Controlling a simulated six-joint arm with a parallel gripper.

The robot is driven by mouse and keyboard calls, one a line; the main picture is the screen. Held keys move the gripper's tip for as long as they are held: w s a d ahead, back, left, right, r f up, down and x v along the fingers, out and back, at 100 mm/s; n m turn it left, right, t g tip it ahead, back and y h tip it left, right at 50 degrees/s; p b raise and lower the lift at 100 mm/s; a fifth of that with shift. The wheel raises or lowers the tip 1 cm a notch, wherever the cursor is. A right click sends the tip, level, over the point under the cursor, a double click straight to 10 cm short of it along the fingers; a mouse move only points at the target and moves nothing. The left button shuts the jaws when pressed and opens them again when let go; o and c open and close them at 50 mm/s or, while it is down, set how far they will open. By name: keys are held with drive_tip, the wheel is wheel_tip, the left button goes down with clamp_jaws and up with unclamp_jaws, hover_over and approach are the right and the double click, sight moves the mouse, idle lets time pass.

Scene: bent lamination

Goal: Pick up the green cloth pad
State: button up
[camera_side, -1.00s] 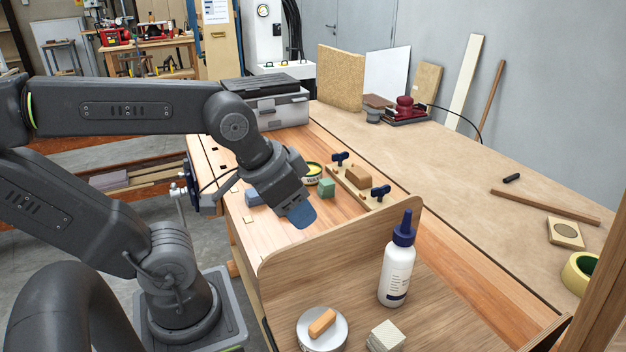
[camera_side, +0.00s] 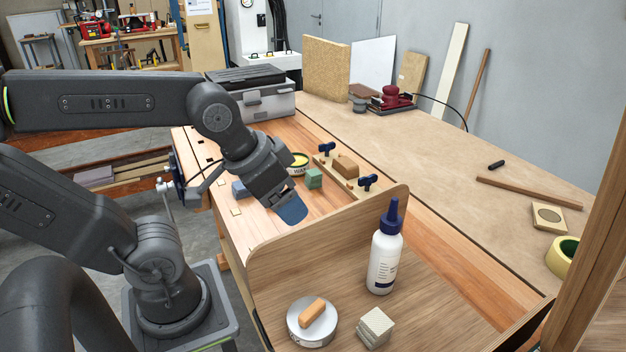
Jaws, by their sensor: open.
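The green cloth pad (camera_side: 314,178) is a small green block on the wooden bench, beside a yellow wax tin and a wooden jig. My gripper (camera_side: 292,210) hangs tilted in front of and slightly left of the pad, apart from it in the picture. One blue finger shows clearly; the other is largely hidden behind it. The gripper is open, and I see nothing held in it. The exact gap in depth between the finger and the pad cannot be told.
The wax tin (camera_side: 299,163) and the jig with blue knobs (camera_side: 345,166) crowd the pad. A blue-grey block (camera_side: 240,189) lies left of my gripper.

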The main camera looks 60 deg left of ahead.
drive_tip(key=n+g, duration=0.6)
drive_tip(key=n, duration=1.1)
hover_over(313, 172)
wheel_tip(313, 172, down, 8)
wheel_tip(313, 172, down, 7)
drive_tip(key=shift+s+d+f, duration=0.1)
drive_tip(key=shift+f, duration=3.2)
